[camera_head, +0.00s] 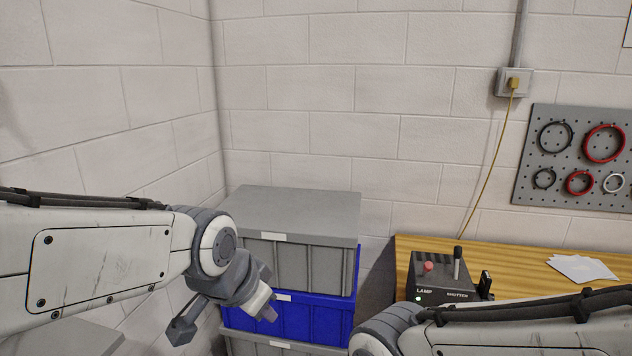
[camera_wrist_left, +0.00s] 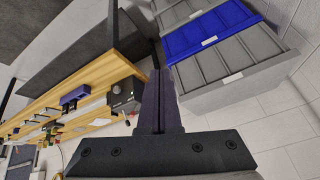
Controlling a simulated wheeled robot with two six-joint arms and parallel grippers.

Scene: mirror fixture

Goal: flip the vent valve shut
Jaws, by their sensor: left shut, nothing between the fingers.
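No part that I can make out as a vent valve shows in either view. A dark control box (camera_head: 445,284) marked LAMP and SHUTTER stands on the wooden bench, with a red button (camera_head: 428,267) and an upright black lever (camera_head: 457,263). The box also shows in the left wrist view (camera_wrist_left: 122,97). My left gripper (camera_head: 268,313) is in front of the stacked crates, left of the bench and apart from the box. Its dark fingers (camera_wrist_left: 158,78) are shut and empty in the left wrist view. My right arm crosses the lower right; its gripper is out of view.
A grey-lidded crate (camera_head: 295,262) sits on a blue crate (camera_head: 310,318) beside the bench (camera_head: 405,262). White papers (camera_head: 583,268) lie on the bench. A pegboard (camera_head: 575,160) with several rings and a socket (camera_head: 513,83) with a yellow cable are on the wall.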

